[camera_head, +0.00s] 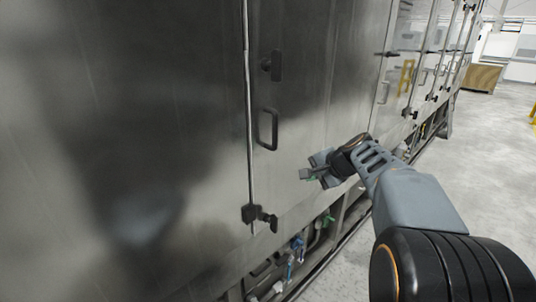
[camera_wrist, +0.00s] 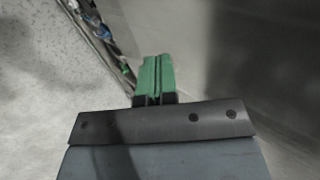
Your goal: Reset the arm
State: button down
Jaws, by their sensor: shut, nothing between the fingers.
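My arm reaches in from the lower right of the head view, and my gripper (camera_head: 308,176) is in front of the washer's metal side. In the wrist view my gripper (camera_wrist: 153,75) shows two green fingers pressed together with nothing between them. The tunnel washer (camera_head: 110,120) fills the left and middle of the head view as a tall stainless wall. Its door carries a handle (camera_head: 267,129), up and to the left of my gripper. My gripper appears apart from the panel, though the exact gap is hard to tell.
A latch (camera_head: 262,217) sits low on the door seam. Pipes and blue valves (camera_head: 293,255) run beneath the washer. Free pale floor (camera_head: 490,150) lies to the right. A wooden box (camera_head: 481,78) stands far back.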

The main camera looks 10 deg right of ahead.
jog(key=s+a+f+n+g+h, duration=0.1)
jog(key=s+f+n+g+h, duration=0.2)
jog(key=s+f, duration=0.4)
jog(key=s+a+f+n, duration=0.1)
jog(key=s+a+n, duration=0.3)
jog(key=s, duration=0.2)
jog(key=s+a+f+n+h, duration=0.1)
jog(key=s+a+f+n, duration=0.1)
jog(key=s+a+n, duration=0.2)
jog(key=s+n, duration=0.1)
jog(key=s, duration=0.2)
jog(key=shift+a+g, duration=0.35)
jog(key=shift+g, duration=0.05)
